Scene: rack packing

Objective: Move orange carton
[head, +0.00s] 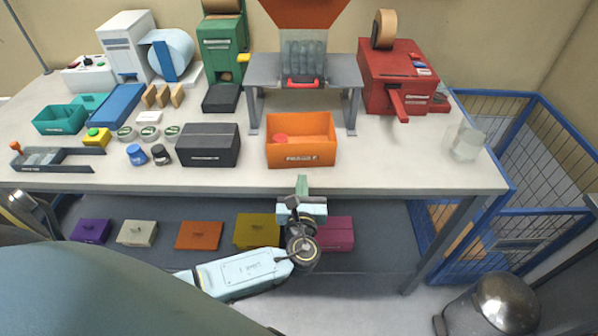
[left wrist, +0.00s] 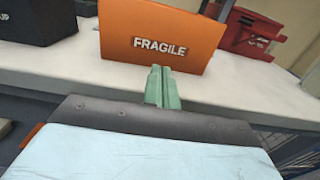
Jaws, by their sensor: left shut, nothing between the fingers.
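An orange open-topped carton (head: 300,150) marked FRAGILE stands upright near the front edge of the white table, with a small red round item (head: 281,138) inside. In the left wrist view the carton (left wrist: 160,50) fills the top middle. My left gripper (head: 301,183) is just in front of the table edge, below and in front of the carton. Its green fingers (left wrist: 160,75) are closed together with nothing between them, pointing at the carton; I cannot tell whether they touch it. My right gripper does not show.
A black box (head: 208,146) stands left of the carton, with jars (head: 148,153) beyond it. A grey stand (head: 303,70) is behind and a red machine (head: 400,78) behind right. The table right of the carton is mostly clear. Coloured boxes (head: 198,236) lie on the lower shelf.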

